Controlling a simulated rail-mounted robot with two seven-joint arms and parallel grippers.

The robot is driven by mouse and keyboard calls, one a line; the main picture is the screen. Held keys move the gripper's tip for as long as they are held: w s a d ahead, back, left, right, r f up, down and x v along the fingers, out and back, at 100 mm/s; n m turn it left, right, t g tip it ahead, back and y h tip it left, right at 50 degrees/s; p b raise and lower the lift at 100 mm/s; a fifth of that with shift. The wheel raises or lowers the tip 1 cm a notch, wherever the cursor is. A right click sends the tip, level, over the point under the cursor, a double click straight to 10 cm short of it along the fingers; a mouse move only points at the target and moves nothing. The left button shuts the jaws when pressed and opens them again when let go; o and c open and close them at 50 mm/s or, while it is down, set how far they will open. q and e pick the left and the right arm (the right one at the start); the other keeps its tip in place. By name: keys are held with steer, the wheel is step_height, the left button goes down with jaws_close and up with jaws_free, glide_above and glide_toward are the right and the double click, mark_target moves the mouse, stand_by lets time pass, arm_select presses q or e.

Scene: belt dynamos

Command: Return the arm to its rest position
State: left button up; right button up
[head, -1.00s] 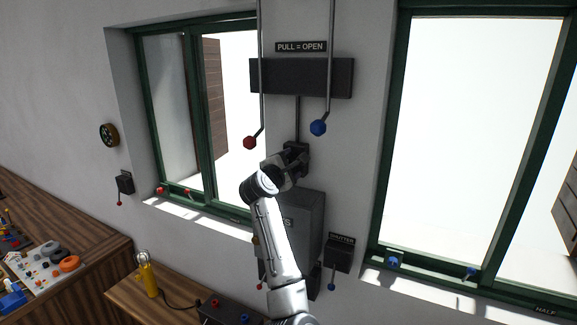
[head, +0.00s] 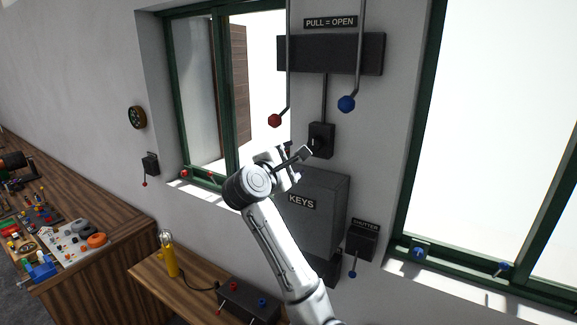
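One white arm of mine, which I take as the right, rises from the bottom of the head view and leans left. Its gripper (head: 296,163) is in front of the wall, below the black switch box (head: 321,140) and by the upper left of the grey KEYS box (head: 321,205). It appears clear of the switch box, with nothing seen in it. Its fingers are small and partly hidden by the wrist, so their opening is unclear. My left gripper is not in view.
A red-knobbed lever (head: 275,121) and a blue-knobbed lever (head: 346,104) hang above the gripper. The SHUTTER box (head: 362,241) is right of the arm. A yellow lamp (head: 170,256) and a black control box (head: 247,299) stand on the low bench at left.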

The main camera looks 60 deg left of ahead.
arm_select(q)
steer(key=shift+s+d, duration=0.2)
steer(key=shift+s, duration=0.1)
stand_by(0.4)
